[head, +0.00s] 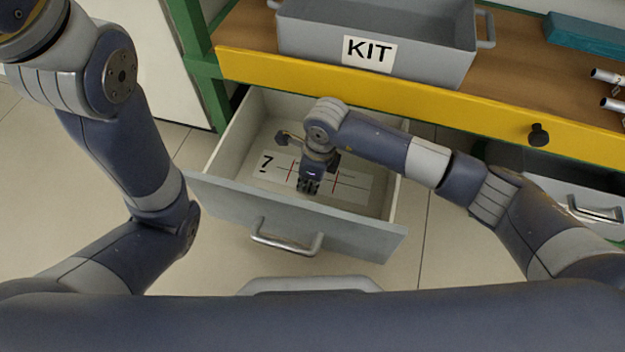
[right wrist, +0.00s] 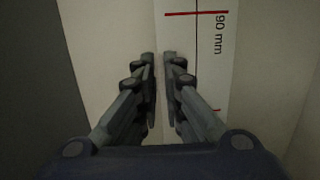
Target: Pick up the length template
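A flat white card with a black 7, red cross marks and a thin line, which looks like the length template (head: 345,188), lies in the open drawer. In the right wrist view the card (right wrist: 212,75) reads "90 mm" between red marks. My right gripper (head: 308,188) points down over the card and hides part of it. In the right wrist view its fingers (right wrist: 160,62) are close together with a narrow pale gap, at the card's left edge. Whether they hold the edge cannot be told. My left gripper is out of view.
The drawer (head: 300,222) has walls around my right gripper and a front handle (head: 286,243). A grey KIT bin (head: 425,60) stands on the wooden bench (head: 510,65) above. A teal block (head: 585,34) and metal rods (head: 608,76) lie at right. Another drawer (head: 590,190) is ajar.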

